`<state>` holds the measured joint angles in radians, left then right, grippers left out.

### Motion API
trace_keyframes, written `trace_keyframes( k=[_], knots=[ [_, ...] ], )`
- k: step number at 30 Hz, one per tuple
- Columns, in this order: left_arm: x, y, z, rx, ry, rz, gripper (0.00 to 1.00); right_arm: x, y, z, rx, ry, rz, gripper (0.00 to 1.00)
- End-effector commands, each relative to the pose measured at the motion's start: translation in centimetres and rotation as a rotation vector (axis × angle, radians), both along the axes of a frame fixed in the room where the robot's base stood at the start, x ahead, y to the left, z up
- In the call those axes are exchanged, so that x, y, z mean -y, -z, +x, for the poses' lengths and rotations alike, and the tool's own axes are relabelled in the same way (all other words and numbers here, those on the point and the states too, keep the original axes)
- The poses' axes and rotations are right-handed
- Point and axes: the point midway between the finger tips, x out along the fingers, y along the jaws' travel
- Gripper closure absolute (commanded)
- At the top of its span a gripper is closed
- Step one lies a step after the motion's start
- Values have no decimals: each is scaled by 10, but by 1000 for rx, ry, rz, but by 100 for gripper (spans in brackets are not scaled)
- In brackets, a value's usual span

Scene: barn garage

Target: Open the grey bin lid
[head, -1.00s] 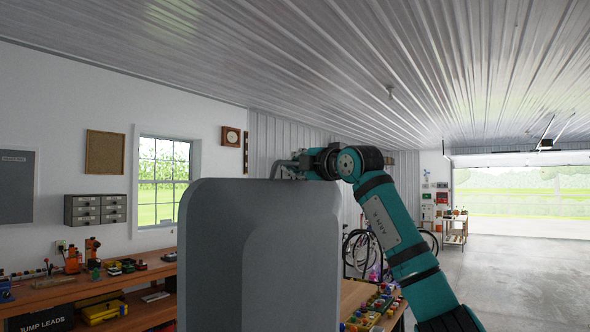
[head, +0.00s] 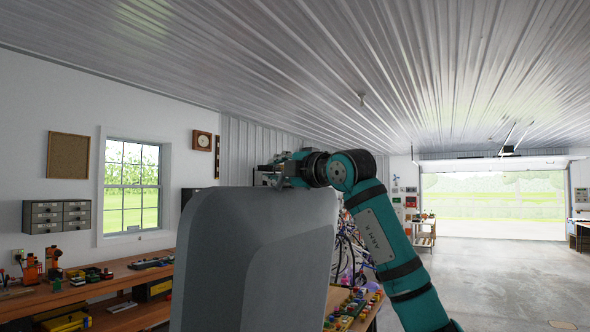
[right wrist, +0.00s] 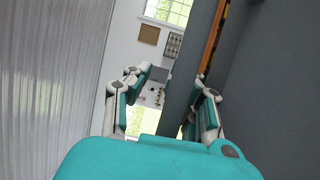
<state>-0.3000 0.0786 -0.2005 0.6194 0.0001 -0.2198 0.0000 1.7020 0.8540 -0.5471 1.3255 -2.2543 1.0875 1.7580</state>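The grey bin lid (head: 255,255) stands raised as a large panel close in front of me in the head view, its top edge sloping. It hides whatever is behind it, and the rest of the bin cannot be made out. My right gripper (head: 275,177) is at the lid's top edge, partly hidden behind it. In the right wrist view my right gripper (right wrist: 168,98) has its fingers apart. A grey panel edge, seemingly the lid (right wrist: 198,60), runs between them, nearer the right-hand finger. My left gripper is not in view.
A wooden workbench (head: 130,277) with tools and yellow cases runs along the left wall. Another bench with colourful small items (head: 350,308) is just right of the lid. The concrete floor (head: 500,275) toward the open garage door is clear.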

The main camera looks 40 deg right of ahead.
Motion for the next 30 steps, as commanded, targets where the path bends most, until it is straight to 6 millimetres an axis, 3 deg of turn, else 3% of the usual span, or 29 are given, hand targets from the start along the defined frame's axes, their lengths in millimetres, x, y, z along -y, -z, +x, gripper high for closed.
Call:
trace_keyframes(
  k=[6, 12, 30],
  knots=[
    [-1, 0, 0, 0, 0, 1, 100, 2, 0, -48, 7, 1, -1, 78],
    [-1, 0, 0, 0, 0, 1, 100, 1, -2, -71, 12, -4, 2, 78],
    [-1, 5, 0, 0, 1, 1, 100, 1, -1, -86, 14, -6, 3, 78]
  ],
)
